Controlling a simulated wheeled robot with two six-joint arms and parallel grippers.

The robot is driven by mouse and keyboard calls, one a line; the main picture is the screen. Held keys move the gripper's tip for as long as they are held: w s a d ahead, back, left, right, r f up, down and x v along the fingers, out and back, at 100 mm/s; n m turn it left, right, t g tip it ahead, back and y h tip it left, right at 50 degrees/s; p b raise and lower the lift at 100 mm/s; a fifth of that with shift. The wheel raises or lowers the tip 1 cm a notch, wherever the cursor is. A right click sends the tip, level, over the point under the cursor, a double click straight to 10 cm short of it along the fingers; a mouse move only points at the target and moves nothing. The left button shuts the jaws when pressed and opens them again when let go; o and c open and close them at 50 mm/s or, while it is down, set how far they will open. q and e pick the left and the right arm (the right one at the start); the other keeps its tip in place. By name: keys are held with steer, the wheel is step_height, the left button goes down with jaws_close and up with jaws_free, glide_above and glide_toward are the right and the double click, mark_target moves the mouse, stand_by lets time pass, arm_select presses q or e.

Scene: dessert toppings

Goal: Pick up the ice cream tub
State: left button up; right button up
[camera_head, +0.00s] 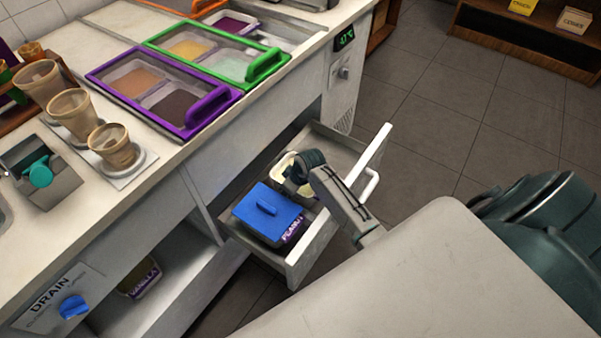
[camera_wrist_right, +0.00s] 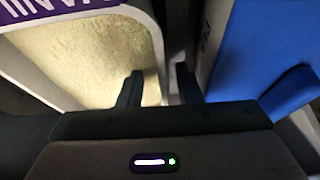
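An open ice cream tub (camera_wrist_right: 92,58) with pale cream contents and a purple label sits in the pulled-out drawer. In the head view the tub (camera_head: 283,166) shows behind a blue-lidded tub and is partly hidden by my right gripper (camera_head: 297,172). In the right wrist view my right gripper (camera_wrist_right: 159,84) is open, its two dark fingers apart. The left finger is over the cream contents, and the right finger is in the gap beside the blue lid. The tub's near wall appears between them; I cannot tell whether they touch it. My left gripper is out of view.
The blue-lidded tub (camera_head: 268,212), labelled PEANUT, stands close beside the open tub. The drawer (camera_head: 340,150) has free floor behind the tubs. Another labelled tub (camera_head: 140,279) is on a low shelf. The counter above holds cups (camera_head: 112,146) and lidded topping bins (camera_head: 165,92).

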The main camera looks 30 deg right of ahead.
steer(key=shift+f, duration=0.2)
stand_by(0.6)
jaws_close()
steer(key=shift+s+a+f, duration=0.1)
steer(key=shift+a, duration=0.05)
stand_by(1.2)
